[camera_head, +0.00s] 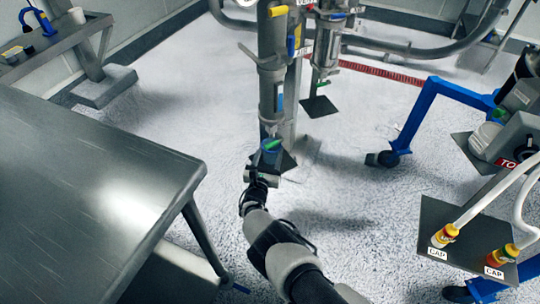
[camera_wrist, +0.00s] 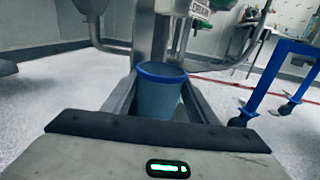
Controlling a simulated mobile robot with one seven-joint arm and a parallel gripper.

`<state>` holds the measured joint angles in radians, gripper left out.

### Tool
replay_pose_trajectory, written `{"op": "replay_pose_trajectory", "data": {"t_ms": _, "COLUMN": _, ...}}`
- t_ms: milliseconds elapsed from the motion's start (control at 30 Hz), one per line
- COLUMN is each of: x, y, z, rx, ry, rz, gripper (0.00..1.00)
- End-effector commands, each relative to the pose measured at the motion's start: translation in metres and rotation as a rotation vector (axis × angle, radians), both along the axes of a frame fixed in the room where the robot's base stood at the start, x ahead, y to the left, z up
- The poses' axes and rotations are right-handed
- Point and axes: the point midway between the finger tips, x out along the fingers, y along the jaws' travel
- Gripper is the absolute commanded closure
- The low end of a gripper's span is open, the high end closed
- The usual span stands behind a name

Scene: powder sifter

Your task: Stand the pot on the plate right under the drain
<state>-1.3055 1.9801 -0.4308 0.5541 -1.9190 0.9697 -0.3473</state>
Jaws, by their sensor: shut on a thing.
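A blue pot (camera_wrist: 159,98) with a brighter blue rim stands upright between the two fingers of my gripper (camera_wrist: 160,110) in the wrist view. My gripper is shut on it. In the head view the pot (camera_head: 271,157) is small and partly hidden at the end of my arm. The drain (camera_head: 271,128) is the narrow lower end of the metal cylinder, just above the pot. A dark plate (camera_head: 288,162) shows beside and behind the pot at the foot of the column. I cannot tell whether the pot's base touches the plate. A green part shows at the pot's mouth.
Another dark plate (camera_head: 318,106) sits farther back under a second outlet. A steel table (camera_head: 90,185) fills the left. A blue wheeled frame (camera_head: 412,120) and a panel with two yellow-red fittings (camera_head: 468,245) stand at the right. The speckled floor between is clear.

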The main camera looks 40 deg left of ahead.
Motion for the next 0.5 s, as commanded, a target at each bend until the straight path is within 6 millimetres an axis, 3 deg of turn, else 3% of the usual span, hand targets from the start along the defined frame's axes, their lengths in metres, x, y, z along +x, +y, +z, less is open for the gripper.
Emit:
{"op": "replay_pose_trajectory", "data": {"t_ms": 333, "x": 0.0004, "y": 0.0009, "z": -0.0016, "rx": 0.004, "ry": -0.001, "rz": 0.0, "gripper": 0.73}}
{"op": "replay_pose_trajectory", "data": {"t_ms": 367, "x": 0.0004, "y": 0.0012, "z": -0.0007, "rx": 0.004, "ry": -0.001, "rz": 0.0, "gripper": 0.43}}
{"op": "replay_pose_trajectory", "data": {"t_ms": 433, "x": 0.0003, "y": 0.0012, "z": -0.0006, "rx": 0.004, "ry": -0.001, "rz": -0.001, "gripper": 0.31}}
{"op": "replay_pose_trajectory", "data": {"t_ms": 500, "x": 0.0003, "y": 0.0012, "z": -0.0006, "rx": 0.003, "ry": -0.002, "rz": -0.001, "gripper": 0.29}}
